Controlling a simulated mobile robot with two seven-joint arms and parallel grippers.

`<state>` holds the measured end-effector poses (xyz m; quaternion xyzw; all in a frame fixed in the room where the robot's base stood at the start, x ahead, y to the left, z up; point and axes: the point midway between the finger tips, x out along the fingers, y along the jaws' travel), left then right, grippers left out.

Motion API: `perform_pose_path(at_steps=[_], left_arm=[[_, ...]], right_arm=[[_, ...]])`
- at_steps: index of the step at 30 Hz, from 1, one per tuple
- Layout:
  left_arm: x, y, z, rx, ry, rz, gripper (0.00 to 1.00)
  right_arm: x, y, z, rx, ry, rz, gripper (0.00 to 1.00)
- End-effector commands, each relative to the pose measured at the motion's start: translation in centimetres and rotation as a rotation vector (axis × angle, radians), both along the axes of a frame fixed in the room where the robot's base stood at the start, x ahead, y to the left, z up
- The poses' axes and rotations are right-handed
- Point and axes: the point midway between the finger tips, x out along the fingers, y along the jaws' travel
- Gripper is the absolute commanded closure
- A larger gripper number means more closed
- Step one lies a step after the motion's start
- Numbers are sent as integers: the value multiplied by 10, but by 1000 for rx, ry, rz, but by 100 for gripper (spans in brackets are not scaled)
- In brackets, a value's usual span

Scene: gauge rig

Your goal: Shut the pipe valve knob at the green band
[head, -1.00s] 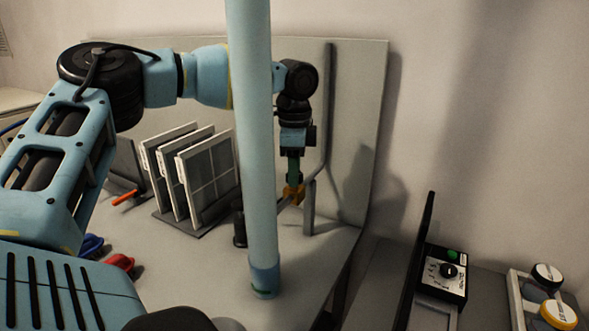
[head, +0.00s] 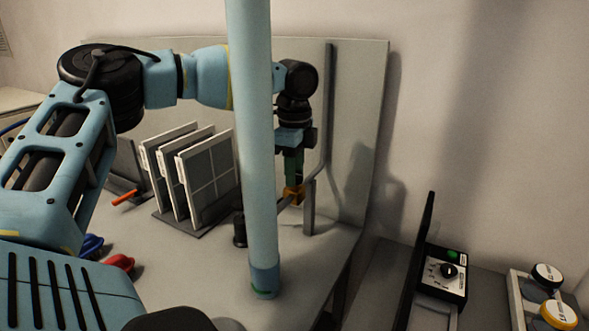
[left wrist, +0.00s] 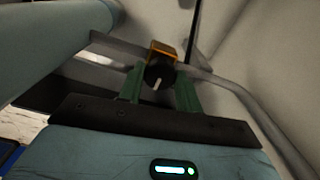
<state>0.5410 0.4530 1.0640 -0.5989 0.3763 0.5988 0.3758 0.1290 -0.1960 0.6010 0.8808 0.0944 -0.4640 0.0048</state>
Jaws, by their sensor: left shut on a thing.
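The pipe valve has an orange body (head: 294,192) on a grey pipe (head: 326,130) in front of an upright panel. In the left wrist view its black knob (left wrist: 157,73) carries a white pointer mark, with the orange body (left wrist: 165,48) behind it. My left gripper (head: 293,179) points down at the valve. Its green fingers (left wrist: 160,86) stand on either side of the knob and are shut on it. The fingers hide the knob in the head view. I cannot make out a green band on the valve. My right gripper is not in view.
A rack of framed panels (head: 190,170) stands left of the valve. Blue (head: 91,245) and red (head: 119,262) handles lie at the front left. A control box (head: 446,274) with a black dial and white and yellow round caps (head: 558,315) are at the right.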

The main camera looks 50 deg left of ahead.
Motion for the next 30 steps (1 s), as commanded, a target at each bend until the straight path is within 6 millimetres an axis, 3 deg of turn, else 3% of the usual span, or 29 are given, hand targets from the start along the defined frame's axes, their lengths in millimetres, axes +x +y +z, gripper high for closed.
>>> perform_pose_path(at_steps=[1,2,7,17,30], left_arm=[[1,0,1,0,-3,-2,89],[1,0,1,0,-3,-2,65],[0,0,1,1,-2,-1,44],[1,0,4,1,-2,0,44],[1,0,66,2,-5,1,44]], right_arm=[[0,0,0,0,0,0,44],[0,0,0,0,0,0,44],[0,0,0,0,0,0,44],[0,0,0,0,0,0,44],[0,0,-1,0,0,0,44]])
